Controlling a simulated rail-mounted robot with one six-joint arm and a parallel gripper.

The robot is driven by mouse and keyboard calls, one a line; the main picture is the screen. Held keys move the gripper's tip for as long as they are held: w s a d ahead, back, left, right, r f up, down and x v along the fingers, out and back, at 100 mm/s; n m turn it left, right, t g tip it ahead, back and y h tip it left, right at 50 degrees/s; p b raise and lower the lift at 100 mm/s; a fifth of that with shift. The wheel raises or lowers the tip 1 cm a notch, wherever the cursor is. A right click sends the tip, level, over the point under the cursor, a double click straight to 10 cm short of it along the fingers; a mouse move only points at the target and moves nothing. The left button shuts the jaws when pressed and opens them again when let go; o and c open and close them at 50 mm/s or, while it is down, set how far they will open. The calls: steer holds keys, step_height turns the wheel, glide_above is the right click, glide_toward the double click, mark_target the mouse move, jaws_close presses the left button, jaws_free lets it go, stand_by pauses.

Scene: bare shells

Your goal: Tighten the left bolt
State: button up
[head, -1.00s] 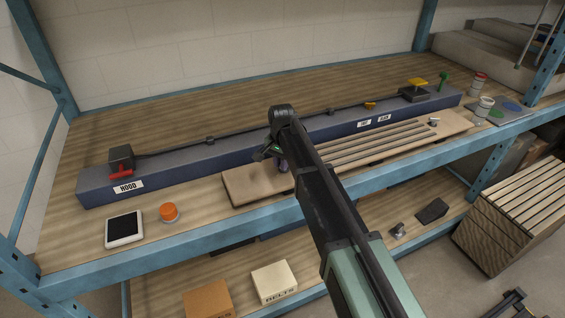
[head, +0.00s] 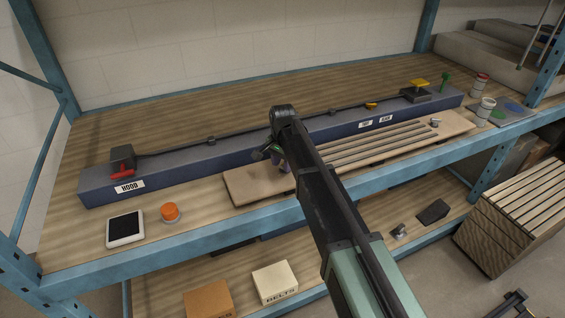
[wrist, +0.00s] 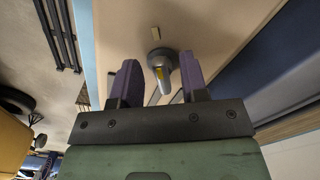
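The left bolt (wrist: 160,66) shows in the wrist view as a grey round base with a pale grey arm and a small yellow mark. It sits on the tan wooden board (head: 253,188). My gripper (wrist: 158,66) has two purple fingers standing apart, with the bolt's arm in the gap and space visible on both sides. In the head view my gripper (head: 276,158) is over the board's left part, and my arm hides the left bolt. A similar grey fitting (head: 435,123) sits at the board's right end.
Behind the board runs a long blue beam (head: 220,163) with a dark rod, a red handle (head: 122,173) and a yellow-topped block (head: 417,84). The blue shelf edge (head: 215,242) runs along the front.

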step_height(320, 180, up, 11)
steer(key=p, duration=1)
steer(key=shift+p, duration=0.4)
steer(key=shift+f, duration=0.1)
steer(key=s+d+f+n+b, duration=0.2)
steer(key=s+d+f+b, duration=0.1)
steer(key=s+d, duration=0.4)
steer(key=s+d+f+n+b, duration=0.2)
steer(key=s+d+f+b, duration=0.2)
steer(key=s+d, duration=0.4)
steer(key=s+d+f+n+b, duration=0.2)
steer(key=s+d, duration=0.5)
steer(key=s, duration=0.4)
steer(key=shift+s+d+f+n+b, duration=0.2)
steer(key=shift+f+n+b, duration=0.2)
steer(key=shift+f+b, duration=0.35)
